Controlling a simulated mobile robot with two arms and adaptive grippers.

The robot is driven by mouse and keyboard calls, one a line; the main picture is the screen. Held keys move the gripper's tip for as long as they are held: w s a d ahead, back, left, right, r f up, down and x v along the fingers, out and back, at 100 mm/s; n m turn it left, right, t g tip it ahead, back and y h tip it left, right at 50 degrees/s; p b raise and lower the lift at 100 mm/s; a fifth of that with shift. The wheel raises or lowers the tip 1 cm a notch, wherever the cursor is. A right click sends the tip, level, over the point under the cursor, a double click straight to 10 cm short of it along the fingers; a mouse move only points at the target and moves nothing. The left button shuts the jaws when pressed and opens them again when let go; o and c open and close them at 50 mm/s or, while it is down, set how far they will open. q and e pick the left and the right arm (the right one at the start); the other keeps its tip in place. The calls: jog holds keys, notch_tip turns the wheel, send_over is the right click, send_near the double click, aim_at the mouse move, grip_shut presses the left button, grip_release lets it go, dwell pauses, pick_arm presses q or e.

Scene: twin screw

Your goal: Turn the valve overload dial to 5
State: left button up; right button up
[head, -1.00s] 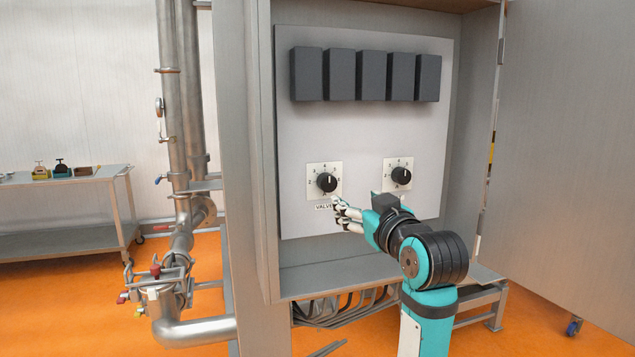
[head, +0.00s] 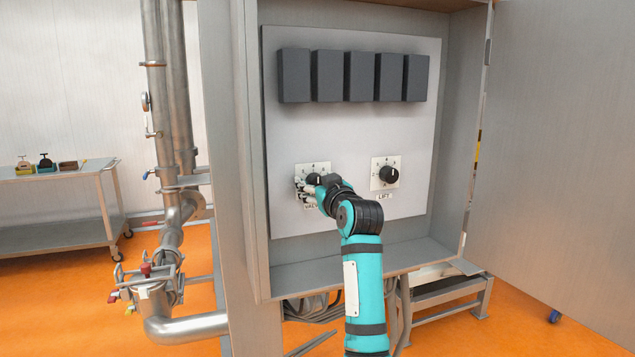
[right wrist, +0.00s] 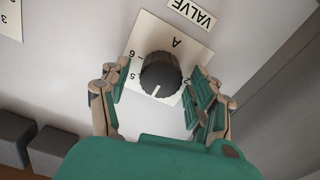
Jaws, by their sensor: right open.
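The black valve dial (head: 314,180) sits on a white number plate on the cabinet's back panel, partly hidden by my right gripper (head: 309,190). In the right wrist view the dial (right wrist: 161,74) lies between the two green-padded fingers of the gripper (right wrist: 155,78), which is open around it. The plate (right wrist: 146,38) appears turned over, with A at the top, 6 and 5 at the left and 2 at the right. The dial's white mark points down and slightly left; which number it meets is hidden. The VALVE label (right wrist: 192,13) is beside the plate. My left gripper is out of view.
The lift dial (head: 389,174) is to the right on the same panel (head: 345,140). Several dark boxes (head: 296,75) are above. The cabinet's side wall (head: 252,150) stands close left of the valve dial. An open door (head: 555,150) is at right.

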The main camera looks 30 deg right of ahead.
jog(key=c, duration=1.2)
jog(key=m+p, duration=0.3)
jog(key=m, duration=0.1)
jog(key=shift+r+m, duration=0.1)
jog(key=shift+m, duration=0.2)
jog(key=shift+d+m+p, duration=0.15)
jog(key=shift+m+p, duration=1.35)
jog(key=shift+m, duration=0.6)
